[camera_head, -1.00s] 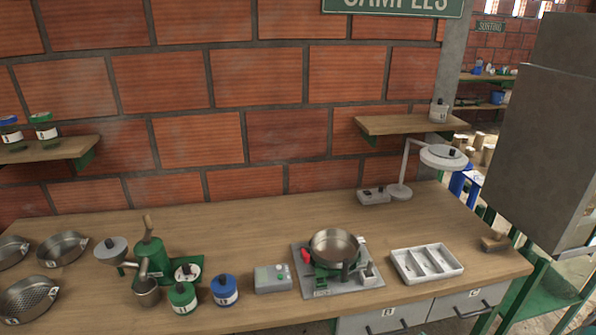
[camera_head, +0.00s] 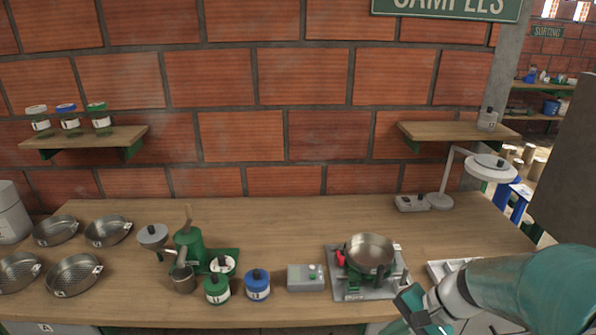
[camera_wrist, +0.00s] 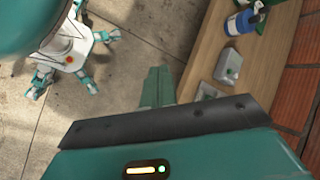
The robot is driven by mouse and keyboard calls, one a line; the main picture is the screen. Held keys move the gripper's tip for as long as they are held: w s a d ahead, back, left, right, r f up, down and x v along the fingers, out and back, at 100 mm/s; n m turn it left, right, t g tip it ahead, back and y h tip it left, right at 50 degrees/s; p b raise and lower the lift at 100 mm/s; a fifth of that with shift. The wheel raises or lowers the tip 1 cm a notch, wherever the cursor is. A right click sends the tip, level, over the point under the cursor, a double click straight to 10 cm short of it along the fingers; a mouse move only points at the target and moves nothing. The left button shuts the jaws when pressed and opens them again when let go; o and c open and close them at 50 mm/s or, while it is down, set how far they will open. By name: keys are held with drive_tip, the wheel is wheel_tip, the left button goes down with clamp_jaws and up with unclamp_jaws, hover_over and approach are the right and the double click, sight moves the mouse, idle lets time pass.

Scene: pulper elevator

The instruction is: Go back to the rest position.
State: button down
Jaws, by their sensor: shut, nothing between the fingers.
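My gripper (camera_wrist: 158,86) shows in the wrist view as teal fingers together beyond the dark bar, shut and empty. It is beside the wooden bench edge, over the concrete floor as seen from above. My teal and white arm enters the head view at the lower right, in front of the bench. It covers part of the white compartment tray (camera_head: 437,268) and the drawers.
The wooden bench (camera_head: 290,220) holds a metal pan on a grey stand (camera_head: 370,252), a grey box (camera_head: 306,277), blue (camera_head: 257,285) and green (camera_head: 216,289) jars, a green pulper (camera_head: 188,245) and several metal pans. A lamp (camera_head: 490,168) stands at right.

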drive_tip(key=s+a+r+n+t+h, duration=0.3)
drive_tip(key=s+r+n+h, duration=0.4)
drive_tip(key=r, duration=0.5)
drive_tip(key=shift+s+r+n+t, duration=0.45)
drive_tip(key=shift+n+t, duration=0.25)
drive_tip(key=shift+n, duration=0.3)
